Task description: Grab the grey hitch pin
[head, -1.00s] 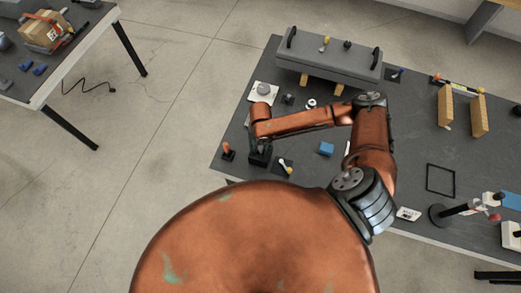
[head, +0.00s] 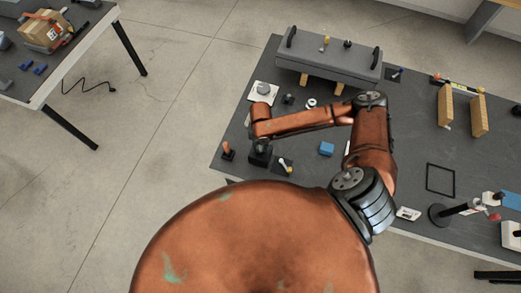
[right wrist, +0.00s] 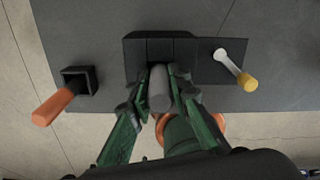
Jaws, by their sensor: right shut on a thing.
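The grey hitch pin (right wrist: 160,90) shows in the right wrist view as a grey rounded cylinder in front of a black holder block (right wrist: 150,46). My right gripper (right wrist: 161,80) has its green fingers on either side of the pin and is shut on it. The pin's far end is hidden at the holder, so I cannot tell whether it still sits inside. In the head view my right gripper (head: 262,146) is small and dark, just above the black holder (head: 260,159). The pin cannot be made out there. My left gripper is not in view.
An orange-handled piece in a black socket (right wrist: 78,79) stands left of the holder. A yellow-tipped pin (right wrist: 246,80) on a dark plate is close on the right. A blue block (head: 326,149) lies farther right. The table's front edge is close by.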

